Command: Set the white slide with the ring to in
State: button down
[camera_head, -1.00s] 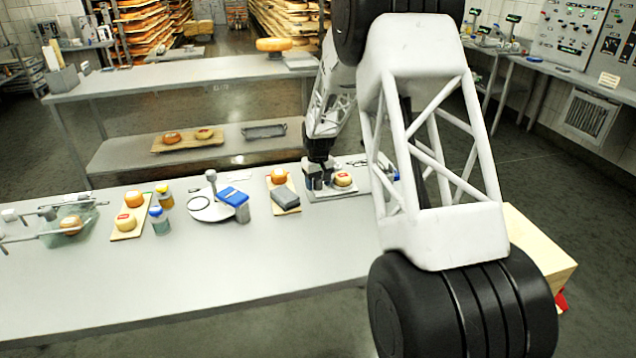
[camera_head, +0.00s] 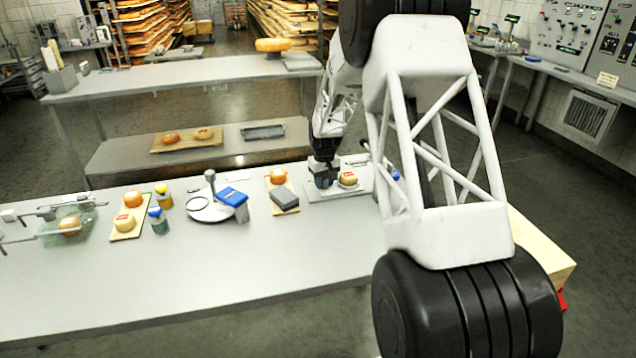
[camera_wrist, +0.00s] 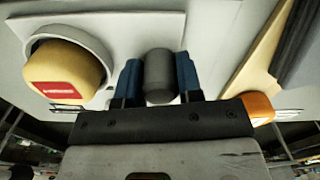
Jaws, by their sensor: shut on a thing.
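The white slide (camera_wrist: 128,38) fills the upper left of the wrist view. Its white ring (camera_wrist: 78,31) stands around a yellow cheese (camera_wrist: 72,66) with a red label. A dark grey upright knob (camera_wrist: 159,72) stands beside the ring. My gripper (camera_wrist: 159,82) has its blue fingers on both sides of the knob and is shut on it. In the head view my gripper (camera_head: 323,182) is low over the slide, just left of the cheese (camera_head: 347,179). My arm hides the area to the right, and the ring is too small to make out there.
Left of the slide is a wooden board (camera_head: 290,209) with an orange cheese (camera_head: 277,176) and a grey block (camera_head: 284,199). Further left are a blue-topped scale (camera_head: 232,196), jars and another cheese board. The table front (camera_head: 200,270) is clear.

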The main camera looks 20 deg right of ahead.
aim_at(349, 174)
jog(key=d, duration=0.9)
jog(key=shift+d, duration=0.1)
jog(key=c, duration=0.8)
grip_release()
jog(key=shift+r, duration=0.15)
jog(key=shift+r, duration=3.75)
